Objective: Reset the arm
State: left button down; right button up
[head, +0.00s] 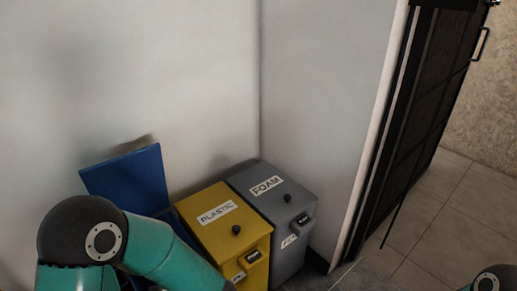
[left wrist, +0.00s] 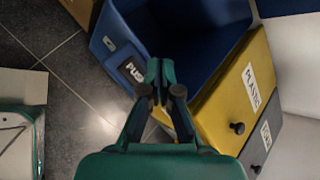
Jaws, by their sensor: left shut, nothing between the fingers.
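My left gripper (left wrist: 160,78) shows in the left wrist view with its fingers together and nothing between them. It is in front of and over the near edge of an open blue bin (left wrist: 192,48), whose dark inside looks empty where I can see it. My left arm (head: 150,245) is bent at the lower left of the head view, and its gripper is out of that view. A small part of my right arm (head: 490,281) shows at the lower right corner. My right gripper is not in view.
The blue bin's lid (head: 128,180) stands raised. A yellow bin marked PLASTIC (head: 228,243) and a grey bin marked FOAM (head: 285,208) stand beside it, shut, against the wall. A dark door (head: 425,110) is at the right. Tiled floor (head: 455,215) is clear there.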

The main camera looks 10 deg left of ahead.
pick_arm(q)
jog(key=s+d+f+n+g+h, duration=0.35)
jog(key=s+d+f, duration=0.2)
jog(key=s, duration=0.25)
jog(key=s+d+f+n+g+h, duration=0.2)
jog(key=s+d+f+g+h, duration=0.2)
jog(key=s+f, duration=0.3)
jog(key=w+d+f+n+t+h, duration=0.2)
jog(key=d+f+n+t+h, duration=0.25)
jog(key=n, duration=0.65)
notch_tip(320, 180, up, 28)
jog(key=p, duration=2.7)
jog(key=shift+w+d+f+g+p, duration=0.15)
jog(key=shift+w+d+g+p, duration=0.1)
jog(key=shift+g+p, duration=0.1)
